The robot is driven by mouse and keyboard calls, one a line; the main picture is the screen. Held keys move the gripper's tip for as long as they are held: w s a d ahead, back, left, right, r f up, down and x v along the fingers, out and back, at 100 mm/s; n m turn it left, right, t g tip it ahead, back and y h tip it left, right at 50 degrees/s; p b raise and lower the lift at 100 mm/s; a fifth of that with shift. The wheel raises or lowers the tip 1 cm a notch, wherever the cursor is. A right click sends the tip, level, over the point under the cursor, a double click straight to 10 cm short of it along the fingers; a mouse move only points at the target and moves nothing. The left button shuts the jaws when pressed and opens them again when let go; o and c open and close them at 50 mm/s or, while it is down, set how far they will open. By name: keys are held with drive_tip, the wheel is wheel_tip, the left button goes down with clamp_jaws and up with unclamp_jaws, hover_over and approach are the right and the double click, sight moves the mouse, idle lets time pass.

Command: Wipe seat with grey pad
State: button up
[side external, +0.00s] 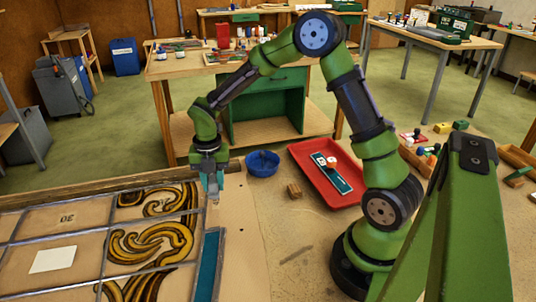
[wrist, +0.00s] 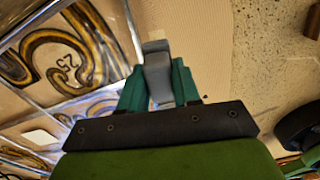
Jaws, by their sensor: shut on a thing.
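My gripper (side external: 212,186) is near the far right corner of the leaded panel (side external: 104,239), pointing down. In the wrist view, the teal fingers of my gripper (wrist: 158,84) are shut on the grey pad (wrist: 157,66), whose far end sticks out past them. The panel has grey lead strips, yellow-brown scroll pieces (side external: 150,242) and plain tan cells, one marked with a number (side external: 67,218). I cannot tell which cell is the seat, nor whether the pad touches the surface below.
A blue bowl (side external: 262,164) and a small wooden block (side external: 294,191) are right of my gripper. A red tray (side external: 312,160) holds a teal strip and small items. A teal glass strip (side external: 207,264) lies along the panel's right edge. A wooden batten (side external: 75,194) borders the panel's far side.

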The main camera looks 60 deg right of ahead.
sight(214, 193)
drive_tip(key=shift+f, duration=1.8)
